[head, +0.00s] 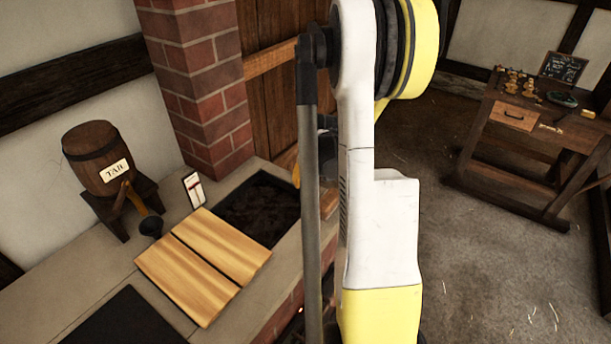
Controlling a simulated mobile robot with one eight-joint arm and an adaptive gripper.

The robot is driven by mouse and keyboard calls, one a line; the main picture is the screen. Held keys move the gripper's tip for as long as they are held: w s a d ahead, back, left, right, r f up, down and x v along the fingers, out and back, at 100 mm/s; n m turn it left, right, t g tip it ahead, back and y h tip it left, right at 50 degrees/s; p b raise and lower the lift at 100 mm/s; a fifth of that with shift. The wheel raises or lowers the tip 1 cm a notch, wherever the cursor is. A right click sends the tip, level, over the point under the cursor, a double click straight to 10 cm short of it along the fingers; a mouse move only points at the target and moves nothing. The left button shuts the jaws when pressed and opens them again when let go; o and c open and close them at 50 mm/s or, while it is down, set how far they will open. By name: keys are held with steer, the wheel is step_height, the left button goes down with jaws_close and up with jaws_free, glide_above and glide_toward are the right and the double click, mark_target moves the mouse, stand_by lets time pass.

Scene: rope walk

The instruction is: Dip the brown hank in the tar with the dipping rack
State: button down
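A dark tar vat (258,207) is set into the pale counter, with a rough black surface inside. Its right end is hidden behind my arm. Two light wooden boards (203,262) lie side by side on the counter next to it, at the front left. A wooden barrel labelled TAR (97,155) rests on a dark stand at the left. I cannot make out the brown hank or the dipping rack. A small yellowish piece shows beside my arm at the vat's back right; I cannot tell what it is. My gripper is not visible; my raised arm fills the middle.
A small dark cup (151,227) stands below the barrel's tap. A white card (194,190) stands behind the boards. A black panel (124,318) lies at the front left. A brick pillar (200,80) rises behind. A wooden workbench (530,130) stands far right, with open floor before it.

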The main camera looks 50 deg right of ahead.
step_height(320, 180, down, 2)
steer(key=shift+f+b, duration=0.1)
steer(key=shift+b, duration=0.2)
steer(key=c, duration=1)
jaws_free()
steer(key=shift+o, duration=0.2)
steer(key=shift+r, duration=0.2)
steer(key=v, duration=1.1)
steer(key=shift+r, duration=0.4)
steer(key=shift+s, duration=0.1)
